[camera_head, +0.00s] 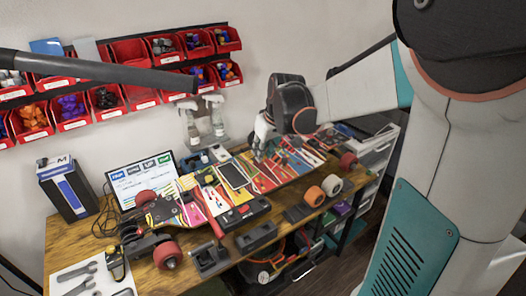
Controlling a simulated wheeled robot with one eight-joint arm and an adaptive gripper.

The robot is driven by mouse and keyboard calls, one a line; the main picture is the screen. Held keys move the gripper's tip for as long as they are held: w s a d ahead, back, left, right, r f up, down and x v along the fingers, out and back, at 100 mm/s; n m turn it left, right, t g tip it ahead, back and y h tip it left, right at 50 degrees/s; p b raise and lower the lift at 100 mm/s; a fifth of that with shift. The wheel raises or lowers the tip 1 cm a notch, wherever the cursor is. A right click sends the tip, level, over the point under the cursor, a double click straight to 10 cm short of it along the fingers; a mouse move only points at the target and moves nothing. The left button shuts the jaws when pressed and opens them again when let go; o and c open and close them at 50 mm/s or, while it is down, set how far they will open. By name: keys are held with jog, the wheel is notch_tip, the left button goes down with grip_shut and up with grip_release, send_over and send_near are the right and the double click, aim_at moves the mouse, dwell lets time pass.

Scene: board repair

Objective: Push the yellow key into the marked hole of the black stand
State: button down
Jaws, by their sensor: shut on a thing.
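My gripper (258,152) is in the middle of the camera_head view, low over the colourful board on the wooden table. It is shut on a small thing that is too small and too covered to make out. I cannot pick out the yellow key for certain. Two dark stand-like blocks sit at the table's front edge, one at the centre (257,237) and one further left (209,260). I cannot tell which is the black stand, and no marked hole can be made out.
The colourful board (277,180) with loose parts fills much of the wooden table (186,277). A laptop (143,183), a dark box (68,190) and spray bottles (217,117) stand behind or left. Red bins (71,110) hang on the wall. Orange and white wheels (331,185) lie right.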

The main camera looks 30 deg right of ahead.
jog(key=s+a+p, duration=0.2)
jog(key=s+a, duration=0.4)
jog(key=a, duration=0.4)
jog(key=shift+s, duration=0.35)
dwell(0.6)
jog(key=shift+a, duration=0.1)
jog(key=shift+w+f+b, duration=0.1)
jog(key=shift+f+b, duration=7.45)
jog(key=shift+f, duration=4.1)
jog(key=shift+f, duration=0.7)
